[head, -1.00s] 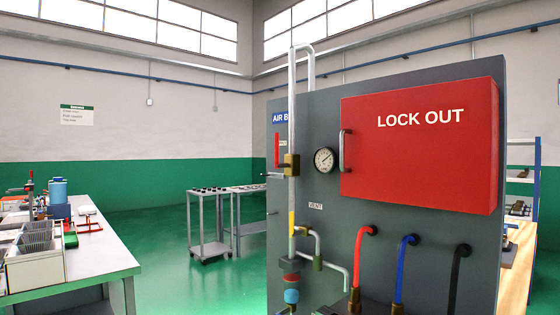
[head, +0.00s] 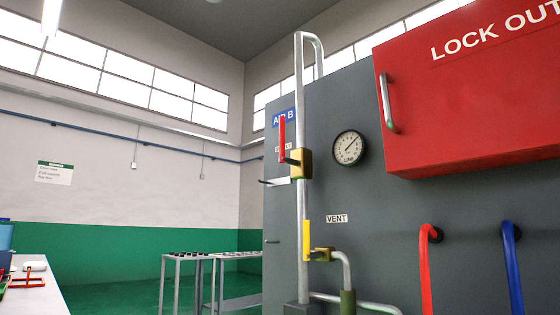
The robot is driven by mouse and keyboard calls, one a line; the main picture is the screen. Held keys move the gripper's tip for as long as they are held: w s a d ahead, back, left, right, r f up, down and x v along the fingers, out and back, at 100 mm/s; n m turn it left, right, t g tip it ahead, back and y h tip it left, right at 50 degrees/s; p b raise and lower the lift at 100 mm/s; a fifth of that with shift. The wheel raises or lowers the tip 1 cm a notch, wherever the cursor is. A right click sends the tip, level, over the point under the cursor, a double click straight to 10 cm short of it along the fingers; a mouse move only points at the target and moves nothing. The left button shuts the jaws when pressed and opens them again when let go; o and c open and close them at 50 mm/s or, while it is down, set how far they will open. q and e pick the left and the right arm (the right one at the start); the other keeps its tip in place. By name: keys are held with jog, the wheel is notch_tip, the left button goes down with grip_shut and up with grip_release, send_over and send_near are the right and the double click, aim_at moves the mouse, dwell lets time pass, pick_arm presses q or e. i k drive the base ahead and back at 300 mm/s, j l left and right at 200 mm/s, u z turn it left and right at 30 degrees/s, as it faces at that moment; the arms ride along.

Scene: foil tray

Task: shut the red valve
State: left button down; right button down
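The red valve handle (head: 282,137) is a flat red lever on the panel's left side, standing upright alongside the vertical pale pipe (head: 303,215). Its brass valve body (head: 302,163) sits on that pipe, with a short dark stem at the lever's lower end. A yellow lever (head: 306,240) also stands upright lower on the same pipe, beside a brass fitting (head: 323,254) and a "VENT" label (head: 337,218). Neither of my grippers shows in the head view.
A red "LOCK OUT" box (head: 470,110) with a metal handle (head: 388,103) juts from the grey panel (head: 375,190). A round gauge (head: 349,147) sits between box and pipe. Red (head: 425,270) and blue (head: 513,268) hoses hang below. A workbench (head: 40,297) stands left.

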aim_at(282, 159)
jog(key=i+j, duration=0.45)
jog(key=i+j+u, duration=0.1)
jog(key=i+j, duration=0.4)
jog(key=i, duration=0.15)
jog(key=i+j, duration=0.4)
jog(key=i, duration=0.15)
jog(key=j+u, duration=0.05)
